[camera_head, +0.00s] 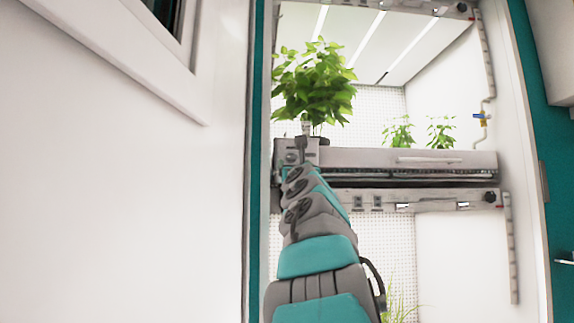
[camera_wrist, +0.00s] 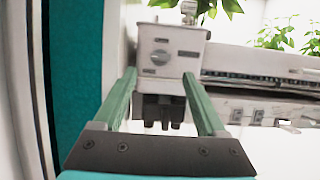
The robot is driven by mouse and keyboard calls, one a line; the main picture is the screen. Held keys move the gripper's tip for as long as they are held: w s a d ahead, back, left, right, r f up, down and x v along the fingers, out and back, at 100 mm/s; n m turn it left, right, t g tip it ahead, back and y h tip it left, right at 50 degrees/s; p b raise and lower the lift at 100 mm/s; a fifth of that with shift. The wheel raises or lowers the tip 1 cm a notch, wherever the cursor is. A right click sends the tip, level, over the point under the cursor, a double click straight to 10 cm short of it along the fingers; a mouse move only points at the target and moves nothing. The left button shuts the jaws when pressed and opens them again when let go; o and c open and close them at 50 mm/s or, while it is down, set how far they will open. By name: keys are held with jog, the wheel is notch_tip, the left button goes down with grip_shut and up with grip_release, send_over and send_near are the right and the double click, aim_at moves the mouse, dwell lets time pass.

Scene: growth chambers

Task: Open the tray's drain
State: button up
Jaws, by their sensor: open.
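The grey tray (camera_head: 430,157) spans the chamber at mid height. In the head view my own arm hides the gripper. A small valve with a blue handle and brass body (camera_head: 481,117) is on the pipe at the right wall. Its setting is too small to tell.
A large leafy plant (camera_head: 314,82) stands above the tray's left end, with smaller plants (camera_head: 398,133) further right. A lower rail (camera_head: 420,196) runs under the tray. The teal door frame (camera_head: 257,190) and white panel (camera_head: 120,190) are close on the left.

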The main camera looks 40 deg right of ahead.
aim_at(292, 158)
jog(key=p+x, duration=0.2)
jog(key=x, duration=0.1)
jog(key=p+x, duration=0.3)
jog(key=shift+s+r, duration=0.15)
jog(key=shift+r, duration=0.15)
jog(key=shift+w+d+r+p, duration=0.1)
jog(key=shift+w+d+p, duration=0.35)
jog(key=shift+w, duration=0.3)
grip_shut()
